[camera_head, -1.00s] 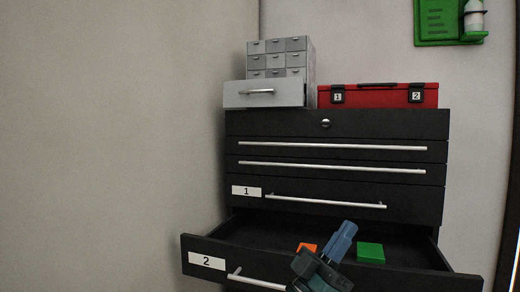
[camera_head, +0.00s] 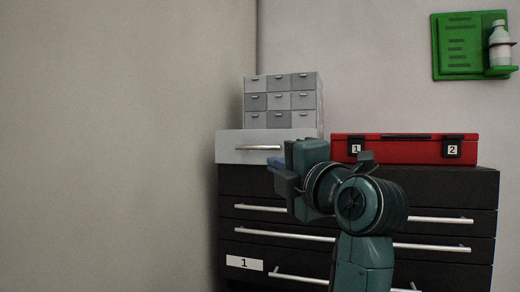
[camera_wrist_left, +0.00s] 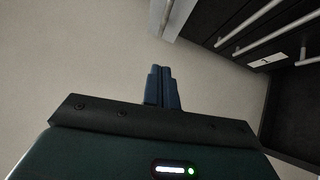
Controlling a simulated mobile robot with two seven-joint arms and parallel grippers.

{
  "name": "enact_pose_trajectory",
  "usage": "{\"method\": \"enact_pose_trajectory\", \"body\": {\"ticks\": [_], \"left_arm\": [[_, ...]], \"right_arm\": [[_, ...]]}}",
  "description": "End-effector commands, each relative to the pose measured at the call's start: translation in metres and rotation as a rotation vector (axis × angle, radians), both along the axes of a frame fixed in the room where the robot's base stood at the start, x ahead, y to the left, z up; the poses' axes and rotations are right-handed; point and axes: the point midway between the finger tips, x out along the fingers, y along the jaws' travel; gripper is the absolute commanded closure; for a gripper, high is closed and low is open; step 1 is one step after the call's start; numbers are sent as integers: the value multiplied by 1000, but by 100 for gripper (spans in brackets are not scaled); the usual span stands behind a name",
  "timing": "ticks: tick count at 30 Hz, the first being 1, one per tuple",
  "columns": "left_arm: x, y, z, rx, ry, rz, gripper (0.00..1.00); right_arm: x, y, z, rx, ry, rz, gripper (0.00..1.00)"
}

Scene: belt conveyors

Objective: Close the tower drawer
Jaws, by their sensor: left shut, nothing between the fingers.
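The grey tower (camera_head: 282,100) of small drawers stands on top of the black cabinet. Its wide bottom drawer (camera_head: 232,148), with a silver bar handle, juts out beyond the tower's front. My left gripper (camera_head: 276,168) is in front of the cabinet, just below the right part of this drawer front, and its arm hides part of the cabinet. In the left wrist view its blue fingers (camera_wrist_left: 161,88) are together with nothing between them. I cannot tell whether the gripper touches the drawer. My right gripper is not in view.
A red toolbox (camera_head: 400,149) sits on the cabinet to the right of the tower. The black cabinet (camera_head: 450,190) has several long handles, also seen in the left wrist view (camera_wrist_left: 235,25). A green wall panel with a bottle (camera_head: 468,52) hangs at the right.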

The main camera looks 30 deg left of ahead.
Motion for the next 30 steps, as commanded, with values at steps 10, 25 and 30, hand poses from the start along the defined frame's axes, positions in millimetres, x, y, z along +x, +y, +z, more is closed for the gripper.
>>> {"method": "enact_pose_trajectory", "body": {"ticks": [10,25,30], "left_arm": [[31,53,11,6,0,6,100],[85,91,21,5,-1,3,100],[88,92,21,3,-2,3,100]], "right_arm": [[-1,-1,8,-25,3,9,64],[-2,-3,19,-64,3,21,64],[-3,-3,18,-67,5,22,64]]}}
